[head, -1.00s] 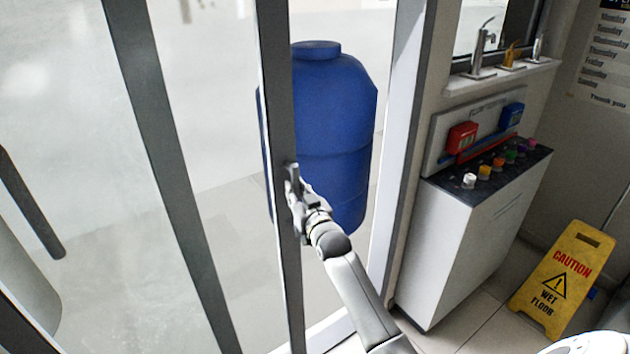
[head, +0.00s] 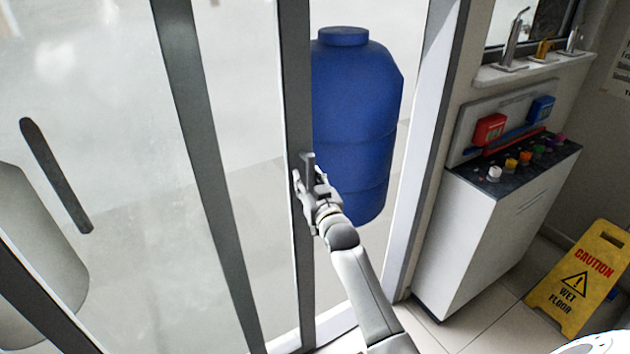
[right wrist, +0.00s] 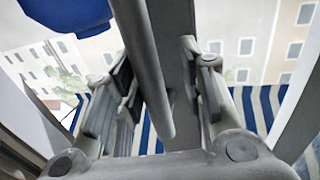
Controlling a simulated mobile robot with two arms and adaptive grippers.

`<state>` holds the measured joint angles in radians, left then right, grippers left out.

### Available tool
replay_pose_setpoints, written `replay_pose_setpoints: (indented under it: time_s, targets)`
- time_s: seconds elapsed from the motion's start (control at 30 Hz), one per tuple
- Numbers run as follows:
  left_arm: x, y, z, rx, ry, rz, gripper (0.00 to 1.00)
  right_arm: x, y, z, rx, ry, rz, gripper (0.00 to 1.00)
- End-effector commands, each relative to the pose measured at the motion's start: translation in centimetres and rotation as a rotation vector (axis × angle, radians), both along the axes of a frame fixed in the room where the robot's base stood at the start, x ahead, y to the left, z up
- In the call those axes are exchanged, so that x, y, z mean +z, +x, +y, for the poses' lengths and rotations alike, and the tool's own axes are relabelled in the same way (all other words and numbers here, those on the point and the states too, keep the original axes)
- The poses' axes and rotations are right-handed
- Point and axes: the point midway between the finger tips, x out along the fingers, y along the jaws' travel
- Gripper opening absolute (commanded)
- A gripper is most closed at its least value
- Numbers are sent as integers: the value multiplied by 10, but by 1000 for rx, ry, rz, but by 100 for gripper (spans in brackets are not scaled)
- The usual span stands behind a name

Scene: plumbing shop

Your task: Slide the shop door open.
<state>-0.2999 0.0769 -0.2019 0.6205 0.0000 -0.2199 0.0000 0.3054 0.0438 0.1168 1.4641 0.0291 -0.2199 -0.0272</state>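The shop door is a sliding glass panel with a dark grey upright stile (head: 296,110). A gap shows between this stile and the white jamb (head: 428,110) at right. The bar handle (head: 308,168) on the stile is at my right gripper (head: 312,188). In the right wrist view the handle (right wrist: 146,65) runs between the spread fingers of the right gripper (right wrist: 165,95). Space shows between the handle and the right-hand finger; contact on the left-hand side cannot be told. My left gripper is out of view.
A blue tank (head: 355,120) stands beyond the doorway. Another dark handle (head: 55,175) is on the glass at left. A white display cabinet (head: 490,225) stands right of the jamb, and a yellow wet-floor sign (head: 580,280) stands on the tiles at far right.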

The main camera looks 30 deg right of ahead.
Motion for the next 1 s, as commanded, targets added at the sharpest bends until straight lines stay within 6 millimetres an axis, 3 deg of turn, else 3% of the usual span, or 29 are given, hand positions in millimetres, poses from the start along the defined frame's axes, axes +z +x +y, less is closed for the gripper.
replay_pose_setpoints:
  time_s: [0.27, 0.33, 0.47, 1.0]
  targets:
    - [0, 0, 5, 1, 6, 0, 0, -2, 0, 0, 0, 2, 4, 41]
    - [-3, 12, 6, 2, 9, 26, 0, -2, -2, 0, 0, 3, 5, 41]
    - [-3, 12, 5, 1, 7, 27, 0, -3, -12, 2, 1, 3, 5, 41]
    - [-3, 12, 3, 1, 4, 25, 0, 0, -106, 14, 1, 0, 3, 41]
